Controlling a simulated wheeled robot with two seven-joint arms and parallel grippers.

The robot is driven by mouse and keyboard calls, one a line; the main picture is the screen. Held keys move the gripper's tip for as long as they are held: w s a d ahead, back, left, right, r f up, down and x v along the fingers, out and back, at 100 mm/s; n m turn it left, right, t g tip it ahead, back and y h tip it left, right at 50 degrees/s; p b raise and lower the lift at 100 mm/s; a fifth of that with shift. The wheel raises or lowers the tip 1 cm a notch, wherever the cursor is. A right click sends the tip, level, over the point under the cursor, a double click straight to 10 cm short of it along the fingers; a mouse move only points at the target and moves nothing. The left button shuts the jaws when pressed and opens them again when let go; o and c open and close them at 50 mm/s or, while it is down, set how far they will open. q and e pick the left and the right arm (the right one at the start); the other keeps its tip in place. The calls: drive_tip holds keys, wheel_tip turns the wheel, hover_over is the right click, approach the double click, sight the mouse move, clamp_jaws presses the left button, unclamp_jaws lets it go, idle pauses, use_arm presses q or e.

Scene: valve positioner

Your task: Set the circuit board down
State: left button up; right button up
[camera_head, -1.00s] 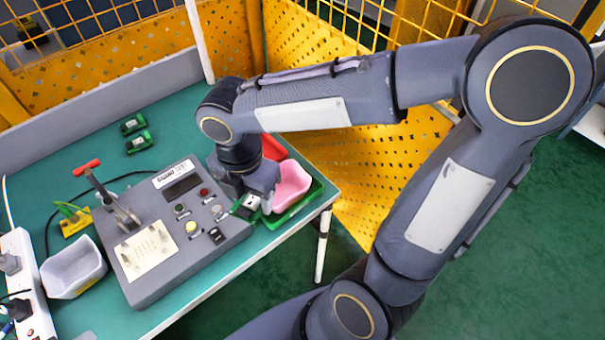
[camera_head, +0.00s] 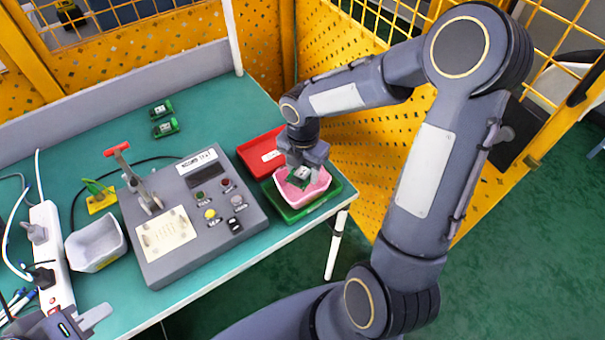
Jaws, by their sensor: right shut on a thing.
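A small green circuit board (camera_head: 297,179) with a pale part is in my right gripper (camera_head: 303,170), which points down over the pink container (camera_head: 318,192). The gripper is shut on the board. The pink container sits in a green tray (camera_head: 338,193) at the table's right front corner. Whether the board touches the container's inside cannot be told. Two other green boards, a far one (camera_head: 161,108) and a nearer one (camera_head: 166,128), lie at the table's back. My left gripper (camera_head: 92,321) shows in part at the lower left edge; its opening is unclear.
A red tray (camera_head: 258,156) lies behind the green tray. A grey test box (camera_head: 190,250) with buttons and a red-handled clamp (camera_head: 117,149) stands mid-table. A white bin (camera_head: 96,244) and a power strip (camera_head: 50,255) are left. Yellow mesh fencing (camera_head: 355,150) stands beyond the table.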

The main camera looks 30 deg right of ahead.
sight(302, 173)
wheel_tip(302, 173, down, 3)
drive_tip(key=shift+a+r, duration=0.1)
drive_tip(key=shift+r, duration=0.05)
drive_tip(key=shift+f+b, duration=0.5)
drive_tip(key=shift+f, duration=0.1)
drive_tip(key=o, duration=0.7)
